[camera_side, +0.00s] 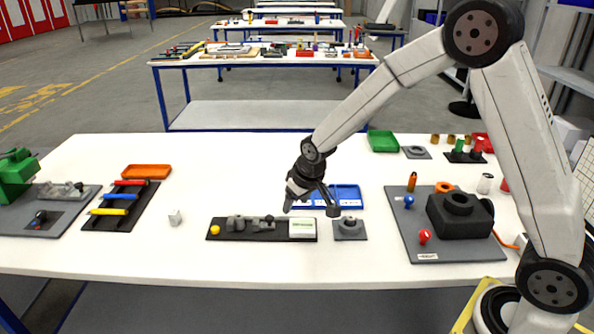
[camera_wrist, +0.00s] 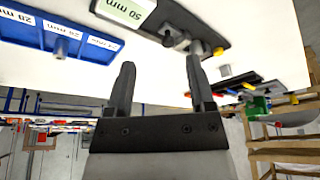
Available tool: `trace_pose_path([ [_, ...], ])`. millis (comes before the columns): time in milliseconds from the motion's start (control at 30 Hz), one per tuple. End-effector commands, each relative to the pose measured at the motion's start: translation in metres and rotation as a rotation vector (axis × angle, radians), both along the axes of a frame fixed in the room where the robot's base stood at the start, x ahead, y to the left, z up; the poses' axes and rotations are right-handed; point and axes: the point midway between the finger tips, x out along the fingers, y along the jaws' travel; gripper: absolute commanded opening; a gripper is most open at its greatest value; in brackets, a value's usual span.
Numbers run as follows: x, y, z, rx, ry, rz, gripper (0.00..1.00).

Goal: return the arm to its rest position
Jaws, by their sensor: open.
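My gripper (camera_side: 312,200) is above the middle of the white table in the side view, just in front of the blue tray (camera_side: 346,190) and above the dark board with grey parts (camera_side: 262,236). In the wrist view my gripper (camera_wrist: 160,80) shows two dark fingers spread apart with nothing between them. The dark board (camera_wrist: 207,22) and the labelled blue tray (camera_wrist: 88,45) lie beyond the fingertips. The picture there is tilted, with the room below. My arm is bent, reaching in from the right.
A grey plate with a black block (camera_side: 457,212) lies at the right. A small grey plate with a part (camera_side: 349,229) is close to my gripper. The table's back middle is clear.

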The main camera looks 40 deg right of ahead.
Motion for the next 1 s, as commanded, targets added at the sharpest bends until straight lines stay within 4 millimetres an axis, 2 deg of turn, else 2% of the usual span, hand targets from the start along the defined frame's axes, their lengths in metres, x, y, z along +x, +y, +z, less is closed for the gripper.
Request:
trace_pose_path([
  [100, -0.035, -0.002, 0.01, 0.0, 0.02, -0.001, 0.69],
  [400, -0.127, -0.007, 0.021, 0.0, 0.075, 0.0, 0.69],
  [600, -0.177, -0.009, 0.021, 0.0, 0.105, 0.0, 0.69],
  [800, -0.198, -0.009, 0.019, 0.001, 0.118, 0.0, 0.69],
  [1000, -0.2, -0.009, 0.019, 0.001, 0.12, 0.0, 0.69],
])
